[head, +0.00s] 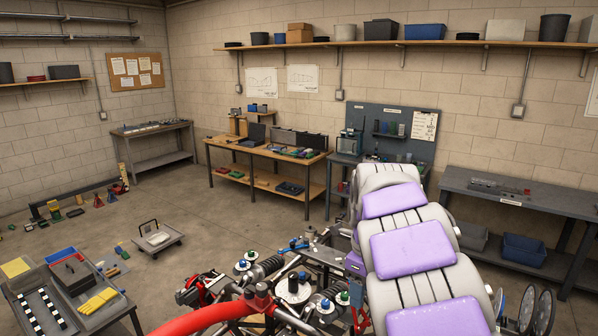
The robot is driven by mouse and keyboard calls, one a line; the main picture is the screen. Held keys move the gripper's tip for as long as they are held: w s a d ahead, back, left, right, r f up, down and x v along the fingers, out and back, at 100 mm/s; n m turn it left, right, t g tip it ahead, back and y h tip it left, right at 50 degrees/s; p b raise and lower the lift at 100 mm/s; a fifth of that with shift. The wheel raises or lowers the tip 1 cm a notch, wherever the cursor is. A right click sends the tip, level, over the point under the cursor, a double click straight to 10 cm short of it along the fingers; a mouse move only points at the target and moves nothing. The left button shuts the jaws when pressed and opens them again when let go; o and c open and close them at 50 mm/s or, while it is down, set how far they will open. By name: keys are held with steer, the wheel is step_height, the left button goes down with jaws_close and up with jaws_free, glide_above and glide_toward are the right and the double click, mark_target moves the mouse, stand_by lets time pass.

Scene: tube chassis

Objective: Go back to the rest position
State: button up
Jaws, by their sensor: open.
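The tube chassis fills the lower middle of the head view, with a thick red tube (212,316), grey metal tubes and coil springs. Round discs with blue and green caps (293,287) sit among the tubes. A red and black part (197,291) is at the left end of the chassis. A long segmented grey body with purple pads (413,249) rises from the bottom right towards the middle; I cannot tell whether it is part of me. I cannot make out my gripper or its fingertips in this view.
A wooden workbench (226,148) and grey benches (545,197) line the walls. A low cart (158,240) stands on the floor at left. A table with trays and yellow items (84,315) is at lower left. Open concrete floor (235,222) lies between the cart and the workbench.

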steer(key=s+f+n+b, duration=0.5)
steer(key=s+f+n, duration=0.2)
steer(key=s, duration=0.5)
steer(key=s+f+n+g+b, duration=0.1)
steer(key=s+f+n+b, duration=0.5)
steer(key=s, duration=0.7)
steer(key=s+f+n+b, duration=0.5)
steer(key=s+f+n, duration=0.5)
steer(key=s+n, duration=0.2)
steer(key=shift+s+f+n+g, duration=0.15)
steer(key=shift+s+n+g, duration=0.15)
steer(key=shift+s+n, duration=0.1)
steer(key=shift+a, duration=0.1)
